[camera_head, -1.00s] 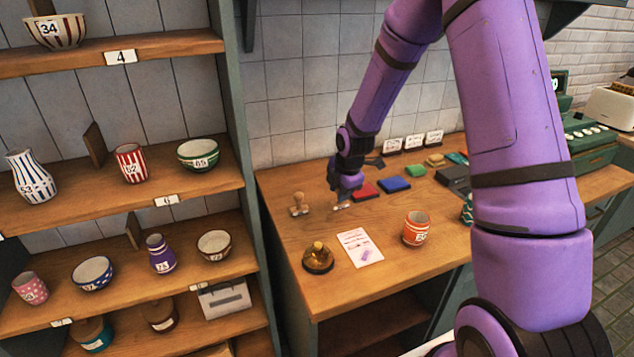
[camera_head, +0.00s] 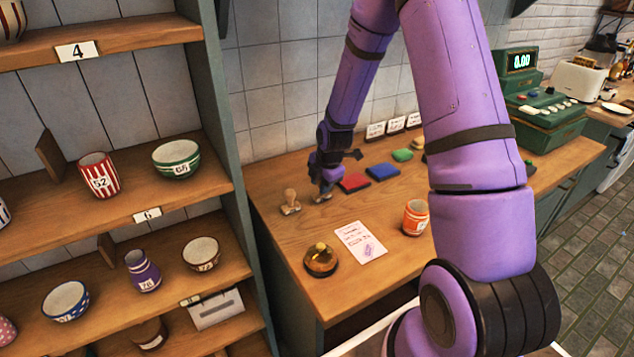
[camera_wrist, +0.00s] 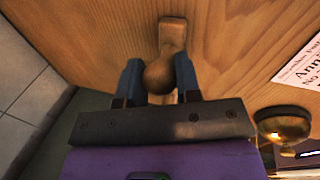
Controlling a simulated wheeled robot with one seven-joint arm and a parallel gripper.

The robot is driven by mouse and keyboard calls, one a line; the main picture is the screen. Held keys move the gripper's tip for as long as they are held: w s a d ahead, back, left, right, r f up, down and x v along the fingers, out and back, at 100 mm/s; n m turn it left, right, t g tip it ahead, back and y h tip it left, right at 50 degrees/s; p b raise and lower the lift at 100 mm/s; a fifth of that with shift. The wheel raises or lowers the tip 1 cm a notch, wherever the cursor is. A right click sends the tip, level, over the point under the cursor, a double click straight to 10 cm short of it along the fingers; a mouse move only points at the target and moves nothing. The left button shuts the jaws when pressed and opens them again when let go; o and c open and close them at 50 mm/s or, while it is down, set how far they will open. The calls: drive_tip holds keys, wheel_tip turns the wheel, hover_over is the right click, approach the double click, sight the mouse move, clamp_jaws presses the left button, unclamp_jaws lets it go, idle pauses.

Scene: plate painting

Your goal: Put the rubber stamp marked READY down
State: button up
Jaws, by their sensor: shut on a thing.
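My gripper (camera_head: 325,182) is shut on a wooden rubber stamp (camera_head: 322,197) over the back left part of the wooden counter (camera_head: 290,235). In the wrist view the round handle (camera_wrist: 160,76) sits between the two fingers of my gripper (camera_wrist: 158,82), with the stamp's rectangular base beyond it. The base is at or very close to the counter top; I cannot tell whether it touches. Its marking is hidden. A second wooden stamp (camera_head: 290,203) stands upright just left of the held one.
Red (camera_head: 354,182) and blue (camera_head: 382,171) pads lie right of my gripper. A printed card (camera_head: 360,243), a brass bell (camera_head: 320,260) and an orange cup (camera_head: 415,217) are nearer the front. Shelves (camera_head: 165,200) with pottery stand left. Bare counter lies between the stamps and the card.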

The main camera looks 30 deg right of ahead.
drive_tip(key=shift+f, duration=0.15)
drive_tip(key=o, duration=0.8)
drive_tip(key=s+a+r+m, duration=0.25)
drive_tip(key=s+r, duration=0.25)
drive_tip(key=r, duration=0.4)
drive_tip(key=s+a+r+m+h, duration=0.1)
drive_tip(key=s+r+m, duration=0.35)
drive_tip(key=r, duration=0.55)
drive_tip(key=s+a+r+m, duration=0.2)
drive_tip(key=s+r, duration=0.3)
drive_tip(key=r, duration=0.4)
drive_tip(key=shift+s+a+r+m+t+y, duration=0.1)
drive_tip(key=shift+s+a+r+m+t, duration=0.3)
drive_tip(key=shift+s+r+m, duration=1.8)
drive_tip(key=shift+s+a+r+m+t+y, duration=0.1)
drive_tip(key=shift+s+a+r+m+t, duration=0.3)
drive_tip(key=shift+s+m, duration=2.05)
drive_tip(key=shift+s+a+r+m+t+y, duration=0.15)
drive_tip(key=shift+s+a+r+m, duration=0.75)
drive_tip(key=shift+s, duration=2.95)
